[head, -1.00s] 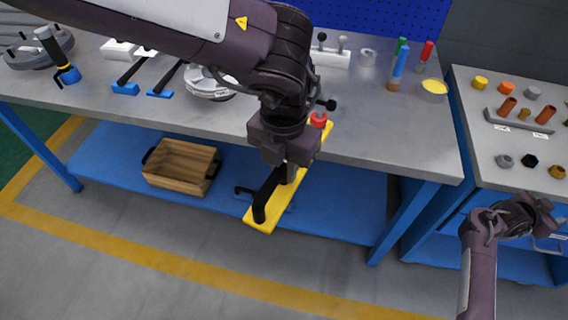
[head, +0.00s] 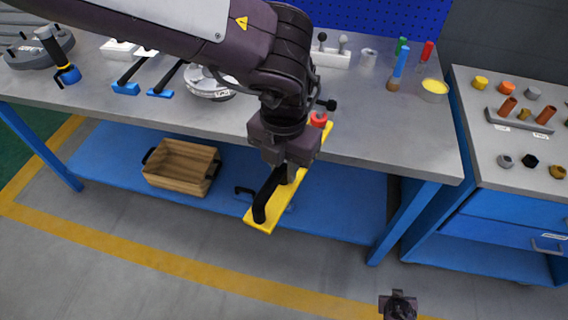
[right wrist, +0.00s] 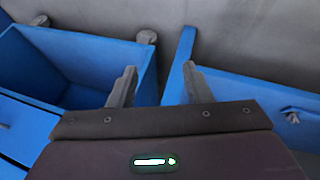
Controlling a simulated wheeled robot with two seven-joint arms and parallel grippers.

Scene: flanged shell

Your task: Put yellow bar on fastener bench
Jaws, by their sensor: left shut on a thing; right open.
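The yellow bar (head: 283,209) is a flat plate with a black handle (head: 262,204) and a red knob (head: 318,119) at its far end. My left gripper (head: 287,172) is shut on the yellow bar and holds it in front of the grey workbench's near edge. The fastener bench (head: 516,171) stands at the right, grey-topped with blue drawers. My right gripper (right wrist: 160,88) is open and empty in the right wrist view. In the head view the right arm's end (head: 398,305) shows low at the bottom, in front of the benches.
The fastener bench top holds several caps and nuts and a grey block with copper-coloured cylinders (head: 525,116). The floor in front is clear.

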